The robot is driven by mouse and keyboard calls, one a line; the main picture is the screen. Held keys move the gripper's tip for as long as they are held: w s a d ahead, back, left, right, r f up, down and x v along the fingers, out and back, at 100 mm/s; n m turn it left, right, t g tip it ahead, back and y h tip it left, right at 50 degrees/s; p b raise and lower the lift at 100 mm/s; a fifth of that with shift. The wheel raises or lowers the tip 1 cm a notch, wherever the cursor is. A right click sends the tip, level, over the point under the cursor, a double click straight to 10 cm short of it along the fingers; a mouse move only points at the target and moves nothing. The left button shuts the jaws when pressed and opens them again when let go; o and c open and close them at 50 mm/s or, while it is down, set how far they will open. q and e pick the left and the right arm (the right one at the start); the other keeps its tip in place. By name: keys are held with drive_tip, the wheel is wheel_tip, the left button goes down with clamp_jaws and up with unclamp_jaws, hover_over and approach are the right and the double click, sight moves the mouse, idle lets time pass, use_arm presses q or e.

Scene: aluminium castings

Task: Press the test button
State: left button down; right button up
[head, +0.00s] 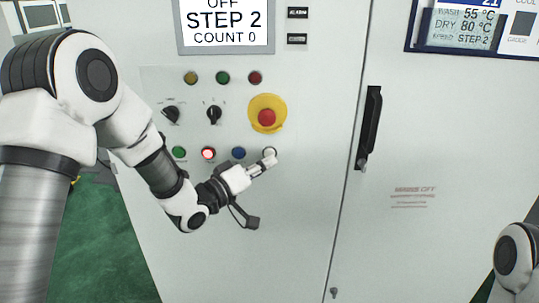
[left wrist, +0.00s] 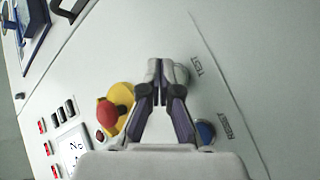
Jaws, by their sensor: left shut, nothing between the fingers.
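The white test button (head: 270,151) is at the right end of the lower button row on the cabinet panel, partly hidden by my fingertips. In the left wrist view the button (left wrist: 182,74) shows just right of the fingertips, beside the printed word TEST. My left gripper (head: 266,161) is shut and empty, its fingers pointing at the panel at this button. In the left wrist view the closed fingertips (left wrist: 160,66) overlap the button's left edge. I cannot tell whether they touch it. My right gripper is out of view.
A blue reset button (head: 238,153), a lit red button (head: 208,154) and a green button (head: 179,153) share the row. A red emergency stop (head: 267,118) on a yellow base sits just above. The display (head: 226,22) reads OFF, STEP 2, COUNT 0. A black door handle (head: 370,128) is right.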

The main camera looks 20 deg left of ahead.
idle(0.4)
use_arm(q)
drive_tip(key=shift+w+a, duration=0.15)
drive_tip(key=shift+w, duration=0.25)
drive_tip(key=shift+w+a, duration=0.1)
drive_tip(key=shift+w, duration=0.3)
idle(0.6)
drive_tip(key=shift+s, duration=0.1)
drive_tip(key=shift+s+d, duration=0.2)
drive_tip(key=shift+s, duration=0.5)
drive_tip(key=s, duration=0.2)
drive_tip(key=s+d, duration=0.1)
drive_tip(key=s, duration=0.1)
drive_tip(key=shift+s+d, duration=0.2)
drive_tip(key=shift+s, duration=0.2)
